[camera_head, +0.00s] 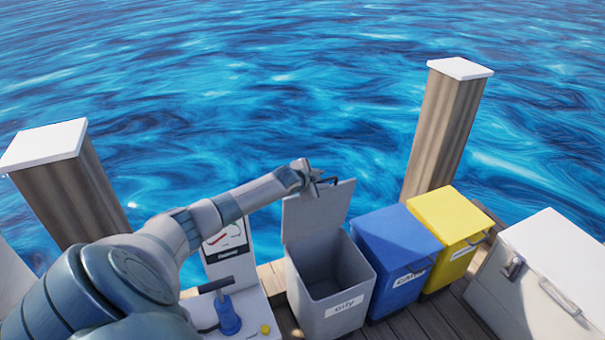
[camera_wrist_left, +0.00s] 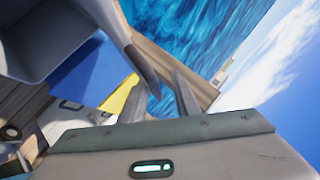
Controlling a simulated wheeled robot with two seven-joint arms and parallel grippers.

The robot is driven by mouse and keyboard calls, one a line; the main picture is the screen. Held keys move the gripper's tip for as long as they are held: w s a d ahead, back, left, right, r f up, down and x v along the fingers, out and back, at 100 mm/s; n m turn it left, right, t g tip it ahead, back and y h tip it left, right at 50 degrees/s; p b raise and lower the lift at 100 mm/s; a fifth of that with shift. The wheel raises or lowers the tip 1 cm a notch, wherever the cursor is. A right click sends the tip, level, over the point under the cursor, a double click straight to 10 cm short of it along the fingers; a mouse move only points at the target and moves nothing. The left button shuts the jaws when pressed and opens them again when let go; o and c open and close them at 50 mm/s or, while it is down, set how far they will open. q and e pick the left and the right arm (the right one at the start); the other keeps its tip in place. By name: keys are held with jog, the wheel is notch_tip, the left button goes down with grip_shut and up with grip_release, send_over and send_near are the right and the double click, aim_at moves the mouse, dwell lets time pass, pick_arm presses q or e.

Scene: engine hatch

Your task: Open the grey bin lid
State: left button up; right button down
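The grey bin (camera_head: 331,312) stands on the dock with its mouth uncovered, and its inside looks empty. Its grey lid (camera_head: 318,211) is swung up, roughly upright at the back of the bin. My left gripper (camera_head: 318,184) is at the top edge of the lid, close to or touching it. In the left wrist view my left gripper's fingers (camera_wrist_left: 162,102) are apart, with the grey lid's edge (camera_wrist_left: 130,40) reaching down near them. Whether they touch it is unclear. The grey bin (camera_wrist_left: 50,45) fills the upper left there. My right gripper is not in view.
A blue bin (camera_head: 393,256) and a yellow bin (camera_head: 452,219) stand to the right, both closed. A white chest (camera_head: 545,265) is at the far right. A white pump unit (camera_head: 262,312) with a blue handle base is left of the grey bin. Posts and water lie behind.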

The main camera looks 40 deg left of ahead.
pick_arm(q)
jog(key=b+v, duration=0.3)
jog(key=v, duration=1.3)
jog(key=shift+s+r, duration=0.2)
jog(key=shift+r, duration=0.15)
